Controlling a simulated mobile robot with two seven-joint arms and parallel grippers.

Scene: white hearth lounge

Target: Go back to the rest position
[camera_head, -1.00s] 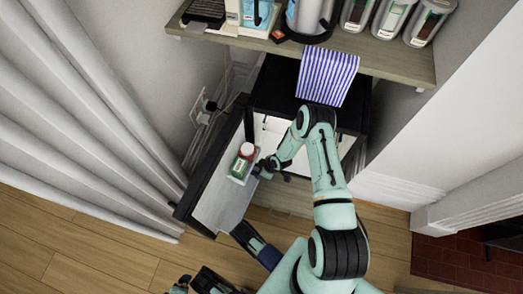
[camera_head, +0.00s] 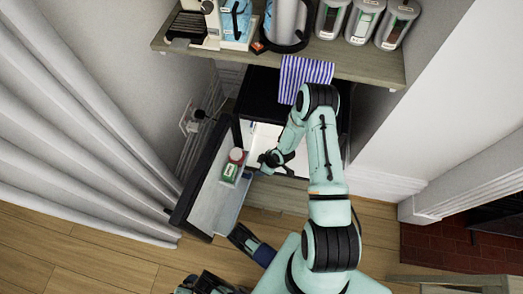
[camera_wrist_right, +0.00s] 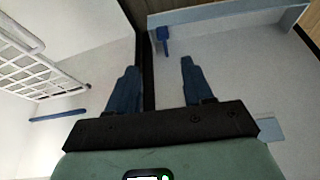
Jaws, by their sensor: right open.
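My right gripper (camera_head: 266,161) is at the open front of a small black fridge (camera_head: 262,92), to the right of a bottle with a green label and a red-and-white top (camera_head: 231,168). The bottle stands at the inner side of the open fridge door (camera_head: 192,190), apart from the gripper. In the right wrist view the two blue fingers of the right gripper (camera_wrist_right: 157,85) are spread with nothing between them.
A wooden shelf (camera_head: 365,68) above the fridge holds several jars and a kettle-like item (camera_head: 287,22). A striped cloth (camera_head: 304,76) hangs over the fridge. White curtains (camera_head: 70,130) are at the left. A white wire rack (camera_wrist_right: 38,70) shows in the wrist view. Wood floor lies in front.

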